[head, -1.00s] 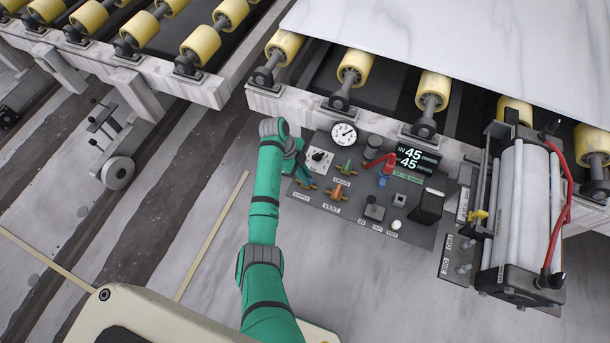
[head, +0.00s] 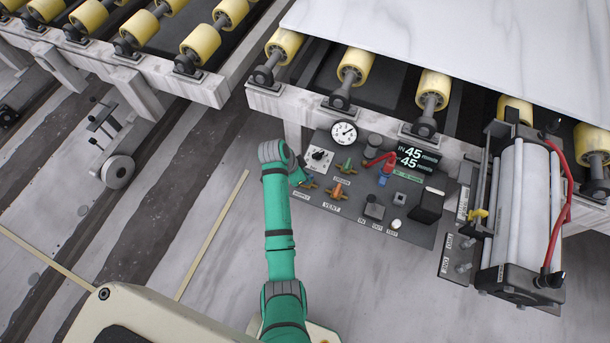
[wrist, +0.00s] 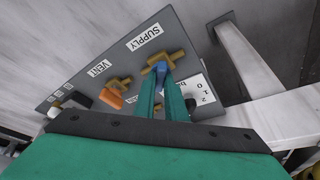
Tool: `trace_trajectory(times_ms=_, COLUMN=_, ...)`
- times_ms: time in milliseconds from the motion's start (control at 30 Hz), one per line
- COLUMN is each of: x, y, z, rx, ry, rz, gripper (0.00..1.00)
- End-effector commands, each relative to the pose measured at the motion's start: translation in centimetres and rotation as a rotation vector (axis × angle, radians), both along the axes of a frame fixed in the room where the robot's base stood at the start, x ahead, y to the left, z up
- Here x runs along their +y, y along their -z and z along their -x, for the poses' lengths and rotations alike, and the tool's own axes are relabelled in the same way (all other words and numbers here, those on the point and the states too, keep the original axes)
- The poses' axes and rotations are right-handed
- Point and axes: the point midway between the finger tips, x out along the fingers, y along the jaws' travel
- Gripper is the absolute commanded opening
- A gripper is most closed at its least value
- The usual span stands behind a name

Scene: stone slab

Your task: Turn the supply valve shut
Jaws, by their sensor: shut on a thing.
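The supply valve is a brass body (wrist: 176,57) with a small blue handle (wrist: 159,68), beside the SUPPLY label (wrist: 146,36) on the dark control panel (wrist: 192,28). In the wrist view the two green fingers of my gripper (wrist: 161,79) close in on the blue handle and are shut on it. The fingers hide most of the handle, so I cannot tell its exact angle. In the head view my gripper (head: 303,178) is at the left end of the panel, and the brass valve (head: 309,184) shows just past the fingertips.
The vent valve with an orange handle (head: 336,190) sits close to the right. A green-handled valve (head: 345,166), a dial (head: 319,158) and a gauge (head: 343,133) are near. A display (head: 417,158) reads 45 and -45. Rollers (head: 356,66) bear the stone slab (head: 480,40) behind.

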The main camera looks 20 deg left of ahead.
Motion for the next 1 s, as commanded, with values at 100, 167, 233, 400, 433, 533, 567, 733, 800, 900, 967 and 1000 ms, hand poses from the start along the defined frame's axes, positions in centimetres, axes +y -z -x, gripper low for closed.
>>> trace_trajectory(times_ms=100, x=-0.22, y=-0.03, z=0.16, rx=0.001, ry=-0.109, rz=0.001, gripper=0.00)
trace_trajectory(times_ms=167, x=-0.26, y=-0.04, z=0.16, rx=0.000, ry=-0.166, rz=0.001, gripper=0.00)
trace_trajectory(times_ms=233, x=-0.29, y=-0.05, z=0.20, rx=0.001, ry=-0.232, rz=0.001, gripper=0.00)
trace_trajectory(times_ms=400, x=-0.40, y=-0.07, z=0.22, rx=0.000, ry=-0.386, rz=0.000, gripper=0.00)
trace_trajectory(times_ms=433, x=-0.42, y=-0.04, z=0.24, rx=0.001, ry=-0.412, rz=0.000, gripper=0.00)
trace_trajectory(times_ms=533, x=-0.46, y=-0.05, z=0.26, rx=0.001, ry=-0.491, rz=-0.001, gripper=0.00)
trace_trajectory(times_ms=567, x=-0.47, y=-0.07, z=0.23, rx=0.000, ry=-0.513, rz=0.000, gripper=0.00)
trace_trajectory(times_ms=733, x=-0.50, y=-0.02, z=0.30, rx=0.002, ry=-0.620, rz=0.000, gripper=0.00)
trace_trajectory(times_ms=800, x=-0.53, y=-0.02, z=0.27, rx=0.002, ry=-0.653, rz=0.000, gripper=0.00)
trace_trajectory(times_ms=900, x=-0.55, y=-0.05, z=0.24, rx=0.000, ry=-0.691, rz=0.000, gripper=0.00)
trace_trajectory(times_ms=967, x=-0.52, y=-0.06, z=0.25, rx=0.001, ry=-0.708, rz=-0.001, gripper=0.00)
trace_trajectory(times_ms=1000, x=-0.51, y=-0.06, z=0.24, rx=0.001, ry=-0.718, rz=-0.001, gripper=0.00)
